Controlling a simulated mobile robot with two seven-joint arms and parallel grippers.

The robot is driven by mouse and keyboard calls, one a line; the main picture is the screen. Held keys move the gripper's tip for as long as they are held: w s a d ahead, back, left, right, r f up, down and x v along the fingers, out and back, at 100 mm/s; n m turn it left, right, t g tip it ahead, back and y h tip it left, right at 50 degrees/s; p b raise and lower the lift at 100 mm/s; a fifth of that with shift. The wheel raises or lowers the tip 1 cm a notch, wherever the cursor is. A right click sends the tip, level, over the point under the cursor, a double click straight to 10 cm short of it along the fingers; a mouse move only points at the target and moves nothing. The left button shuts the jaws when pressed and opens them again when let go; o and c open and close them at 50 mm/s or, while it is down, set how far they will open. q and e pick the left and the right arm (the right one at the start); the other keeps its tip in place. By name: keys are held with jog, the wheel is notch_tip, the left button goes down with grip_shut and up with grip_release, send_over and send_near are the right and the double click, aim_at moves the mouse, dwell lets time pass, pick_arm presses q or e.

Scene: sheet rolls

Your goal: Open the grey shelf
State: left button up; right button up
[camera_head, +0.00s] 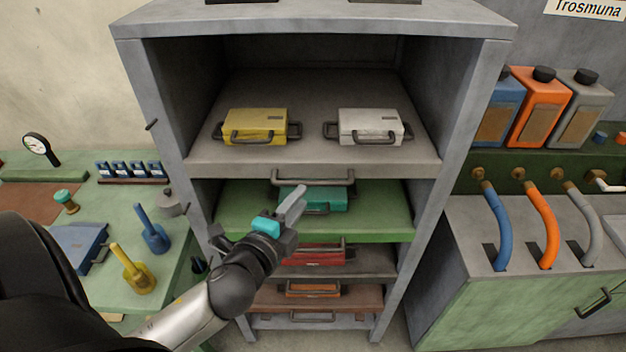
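A grey cabinet (467,110) holds a stack of shelves with handles on their front edges. The top grey shelf (230,170) carries a yellow case (254,124) and a white case (370,124). Its dark bar handle (313,178) is at the middle of the front edge. My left gripper (294,203) is just below and left of that handle in the picture, in front of the green shelf (375,212). It seems to hold nothing, and its fingers overlap in this view, so their opening is unclear. My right gripper is not in view.
Below are a teal case (330,200), a red case (312,256) and lower shelves. A green table (110,215) with tools stands on the left. A green-grey counter (500,300) with blue, orange and grey hoses stands on the right.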

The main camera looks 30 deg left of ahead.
aim_at(313, 181)
pick_arm(q)
jog(key=shift+p+x, duration=0.3)
jog(key=shift+x, duration=3.45)
jog(key=shift+c, duration=0.2)
jog(key=shift+f, duration=0.1)
grip_shut()
